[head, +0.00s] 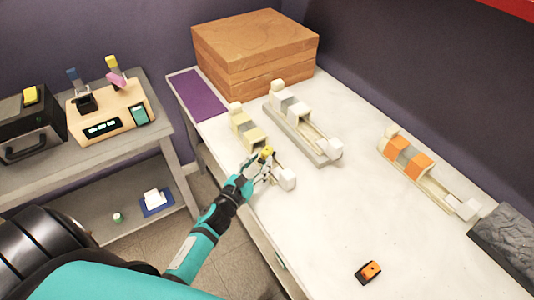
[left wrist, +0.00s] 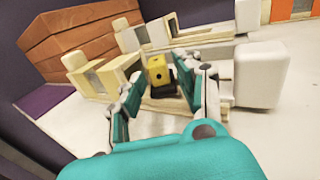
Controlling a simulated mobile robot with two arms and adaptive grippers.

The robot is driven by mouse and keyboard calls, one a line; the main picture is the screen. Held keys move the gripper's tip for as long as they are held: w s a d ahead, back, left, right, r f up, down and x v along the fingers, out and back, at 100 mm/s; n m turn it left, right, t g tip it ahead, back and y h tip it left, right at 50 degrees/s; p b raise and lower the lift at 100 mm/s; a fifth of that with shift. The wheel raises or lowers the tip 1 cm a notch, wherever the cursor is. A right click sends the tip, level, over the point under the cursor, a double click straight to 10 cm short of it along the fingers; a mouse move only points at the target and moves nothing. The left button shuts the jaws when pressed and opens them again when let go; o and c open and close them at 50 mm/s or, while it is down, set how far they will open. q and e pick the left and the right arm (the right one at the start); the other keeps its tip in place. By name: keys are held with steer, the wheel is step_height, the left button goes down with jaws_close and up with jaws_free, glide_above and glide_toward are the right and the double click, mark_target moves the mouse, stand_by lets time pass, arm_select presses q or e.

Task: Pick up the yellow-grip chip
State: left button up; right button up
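The yellow-grip chip (head: 267,152) has a yellow top part over a dark body. It stands on the near cream board, by the end with the white block, at the table's left edge. In the left wrist view the chip (left wrist: 157,70) shows its yellow face with small dark dots between the fingertips. My left gripper (head: 261,168) is open around the chip, its teal-padded fingers (left wrist: 160,82) on either side. I cannot tell whether a finger touches it. The chip's lower part is partly hidden. My right gripper is not in view.
Two further boards, one with a grey base (head: 318,158) and one with orange blocks (head: 432,190), lie on the white table. A wooden box (head: 255,50) stands behind. An orange-and-black chip (head: 368,272) lies in the front area. A side bench (head: 40,172) stands at left.

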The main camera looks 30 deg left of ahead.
mark_target(264, 155)
arm_select(q)
steer(key=w, duration=0.3)
steer(key=w+p, duration=0.1)
steer(key=w, duration=0.1)
steer(key=shift+r, duration=0.25)
steer(key=shift+c, duration=0.3)
jaws_close()
